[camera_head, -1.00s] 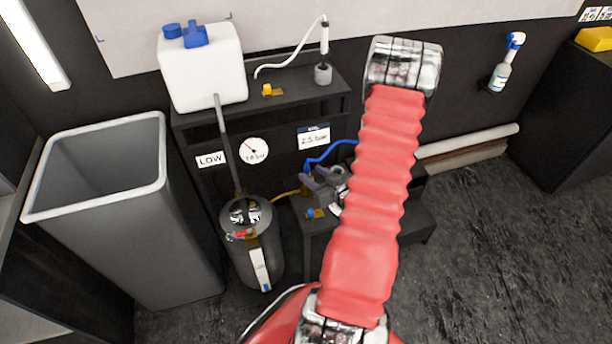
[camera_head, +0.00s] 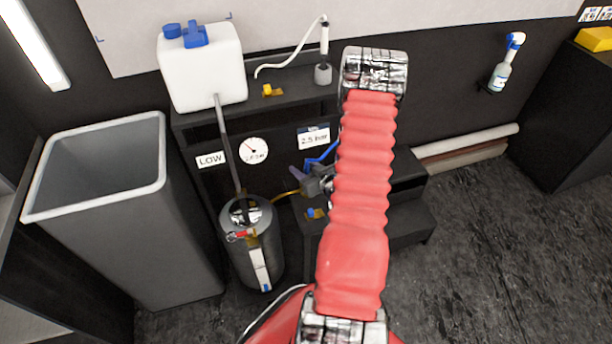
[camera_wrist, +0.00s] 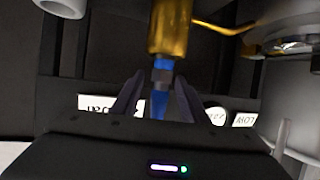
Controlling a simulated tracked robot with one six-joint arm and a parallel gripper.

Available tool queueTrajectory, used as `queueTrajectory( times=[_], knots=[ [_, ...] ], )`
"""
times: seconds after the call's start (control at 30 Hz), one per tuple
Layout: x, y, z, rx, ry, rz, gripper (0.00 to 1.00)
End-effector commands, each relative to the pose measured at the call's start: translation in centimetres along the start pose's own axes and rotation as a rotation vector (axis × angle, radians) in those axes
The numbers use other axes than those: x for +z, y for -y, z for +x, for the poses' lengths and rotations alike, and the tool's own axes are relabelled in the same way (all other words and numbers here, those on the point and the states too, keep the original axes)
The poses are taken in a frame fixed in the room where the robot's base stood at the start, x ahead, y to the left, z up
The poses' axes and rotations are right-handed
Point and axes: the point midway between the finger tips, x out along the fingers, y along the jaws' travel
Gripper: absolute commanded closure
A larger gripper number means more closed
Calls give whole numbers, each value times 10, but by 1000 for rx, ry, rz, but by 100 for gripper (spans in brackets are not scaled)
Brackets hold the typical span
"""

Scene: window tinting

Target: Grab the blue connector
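In the wrist view the blue connector (camera_wrist: 162,74) is under the end of a brass fitting (camera_wrist: 170,28), with a dark collar and more blue below it. My gripper (camera_wrist: 160,78) has one dark finger on each side of the blue part. Narrow gaps seem to show between fingers and connector, so it looks open around it. In the head view my gripper (camera_head: 316,184) is partly hidden behind my red arm. A blue hose (camera_head: 322,155) shows just above it, and the connector itself is hard to make out.
A grey pressure tank (camera_head: 256,260) with a yellow hose (camera_head: 286,194) stands left of the gripper. A black stepped stand (camera_head: 410,222) is around it. A small blue-and-brass piece (camera_head: 315,213) lies on the lower step. A gauge (camera_head: 253,150) and signs are behind. Floor at right is clear.

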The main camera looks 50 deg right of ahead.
Motion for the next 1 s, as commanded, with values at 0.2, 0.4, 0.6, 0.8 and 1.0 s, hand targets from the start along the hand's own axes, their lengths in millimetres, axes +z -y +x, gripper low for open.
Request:
queueTrajectory(
  times=[0.2, 0.4, 0.6, 0.8, 1.0],
  knots=[
    [0, 0, 15, 0, 0, -1, 60],
    [0, 0, 15, 0, 0, 0, 60],
    [0, 0, 15, 0, 0, 0, 60],
    [0, 0, 15, 0, 0, -1, 68],
    [0, 0, 15, 0, 0, -1, 82]
  ],
)
